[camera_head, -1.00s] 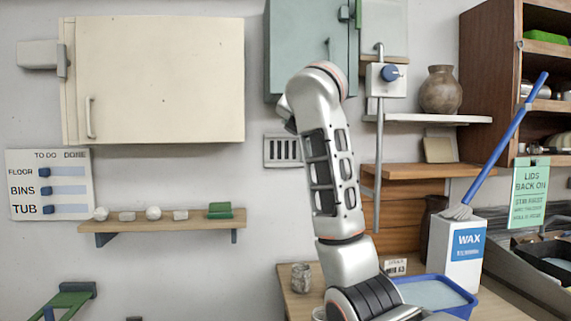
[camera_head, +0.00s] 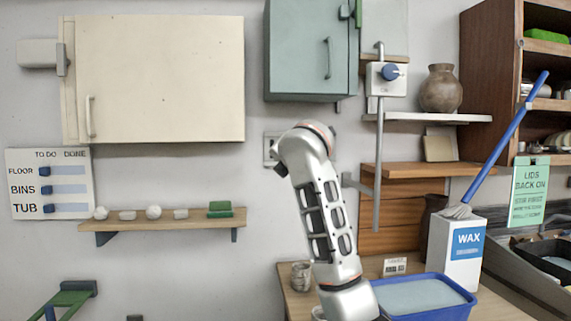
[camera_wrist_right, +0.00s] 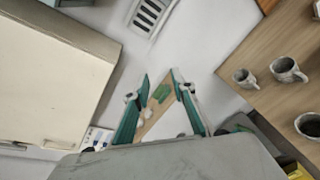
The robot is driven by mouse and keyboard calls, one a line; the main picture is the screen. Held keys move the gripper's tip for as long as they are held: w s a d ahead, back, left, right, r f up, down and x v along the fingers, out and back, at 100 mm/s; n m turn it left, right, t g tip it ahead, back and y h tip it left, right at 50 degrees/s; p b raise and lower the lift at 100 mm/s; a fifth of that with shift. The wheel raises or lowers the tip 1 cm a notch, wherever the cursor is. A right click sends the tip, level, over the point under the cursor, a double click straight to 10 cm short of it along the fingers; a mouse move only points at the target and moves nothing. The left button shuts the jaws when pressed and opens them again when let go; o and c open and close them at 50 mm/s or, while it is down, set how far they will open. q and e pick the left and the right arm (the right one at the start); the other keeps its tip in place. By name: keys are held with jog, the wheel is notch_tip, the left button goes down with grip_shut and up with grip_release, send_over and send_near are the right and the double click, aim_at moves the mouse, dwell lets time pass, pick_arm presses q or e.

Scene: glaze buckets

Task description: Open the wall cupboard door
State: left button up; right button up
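The cream wall cupboard (camera_head: 165,80) hangs at the upper left in the head view. Its door is shut, with a slim upright handle (camera_head: 90,117) near the lower left edge. In the right wrist view the cupboard (camera_wrist_right: 45,85) fills the left side. A smaller teal wall cupboard (camera_head: 300,50) hangs in the middle, also shut, with its handle (camera_head: 327,58) on the right. My right gripper (camera_wrist_right: 160,85) is open and empty, its teal fingers apart and touching nothing I can see. The head view shows that arm's links, not its fingers. My left gripper is not in view.
A narrow shelf (camera_head: 160,225) with small items is below the cream cupboard. A blue tub (camera_head: 468,307) and a white wax box (camera_head: 455,250) with a leaning blue-handled tool stand at right. Mugs (camera_wrist_right: 288,70) sit on the worktop. The wall between shelf and worktop is clear.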

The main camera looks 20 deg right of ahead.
jog(key=s+a+f+m+g+y, duration=0.15)
jog(key=f+m, duration=0.25)
jog(key=f, duration=1.5)
jog(key=s+a+f+m+y, duration=0.1)
jog(key=a+f+m, duration=0.15)
jog(key=f, duration=1.75)
jog(key=s+a+f+m+g+y, duration=0.1)
jog(key=s+f+m, duration=0.4)
jog(key=s+f, duration=0.9)
jog(key=s+a+f+m+g+y, duration=0.1)
jog(key=s+f+m, duration=0.4)
jog(key=s+f, duration=0.9)
jog(key=a+f+y, duration=0.1)
jog(key=a, duration=0.1)
jog(key=shift+a, duration=0.35)
jog(key=s+f+m, duration=0.1)
jog(key=s, duration=0.2)
jog(key=s+a+f+m, duration=0.1)
jog(key=s, duration=0.3)
jog(key=s+f+m+y, duration=0.1)
jog(key=s, duration=0.3)
jog(key=shift+a+g, duration=0.25)
jog(key=shift+a, duration=0.05)
jog(key=shift+c, duration=1.4)
jog(key=shift+s, duration=0.3)
grip_shut()
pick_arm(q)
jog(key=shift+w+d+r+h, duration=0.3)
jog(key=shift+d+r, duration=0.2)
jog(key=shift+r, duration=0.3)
